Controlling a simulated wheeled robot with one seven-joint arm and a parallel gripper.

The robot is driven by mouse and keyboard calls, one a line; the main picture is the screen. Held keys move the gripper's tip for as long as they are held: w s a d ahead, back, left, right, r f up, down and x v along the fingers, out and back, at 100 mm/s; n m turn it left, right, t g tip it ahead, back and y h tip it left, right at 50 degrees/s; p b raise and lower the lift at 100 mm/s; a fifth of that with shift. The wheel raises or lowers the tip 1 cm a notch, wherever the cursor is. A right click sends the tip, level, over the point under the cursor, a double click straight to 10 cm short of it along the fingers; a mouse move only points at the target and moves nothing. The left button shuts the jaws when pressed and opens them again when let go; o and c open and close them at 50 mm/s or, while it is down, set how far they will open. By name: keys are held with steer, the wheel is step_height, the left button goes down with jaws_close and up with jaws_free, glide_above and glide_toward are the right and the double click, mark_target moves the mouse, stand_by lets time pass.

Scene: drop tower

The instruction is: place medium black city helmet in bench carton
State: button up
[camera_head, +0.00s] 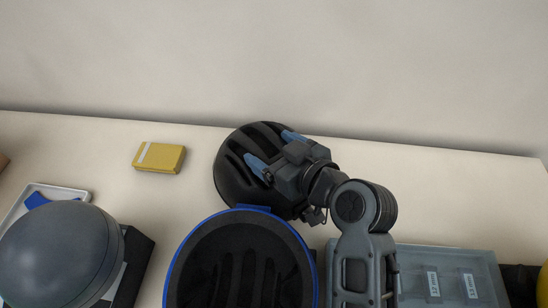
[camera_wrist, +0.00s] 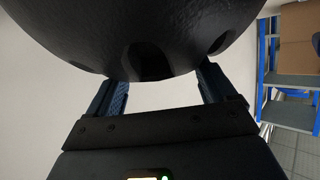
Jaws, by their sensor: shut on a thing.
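A black vented helmet (camera_head: 231,178) is at the back of the bench in the head view. My gripper (camera_head: 273,153) is shut on it, with its blue fingers over the vented shell. In the wrist view the dark shell (camera_wrist: 140,30) fills the top, between and beyond the fingers (camera_wrist: 158,85). Whether the helmet touches the bench cannot be told. A brown cardboard carton (camera_wrist: 303,38) shows at the right of the wrist view, near blue framing. I cannot tell whether it is the bench carton. A brown corner (camera_head: 3,160) shows at the head view's left edge.
A second black helmet with a blue rim (camera_head: 172,266) lies close in front. A yellow box (camera_head: 158,158) is left of the held helmet. A grey dome (camera_head: 55,255) and white tray (camera_head: 42,190) stand left. A grey-blue bin (camera_head: 450,275) stands right. The back right bench is clear.

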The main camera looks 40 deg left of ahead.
steer(key=shift+f, duration=0.85)
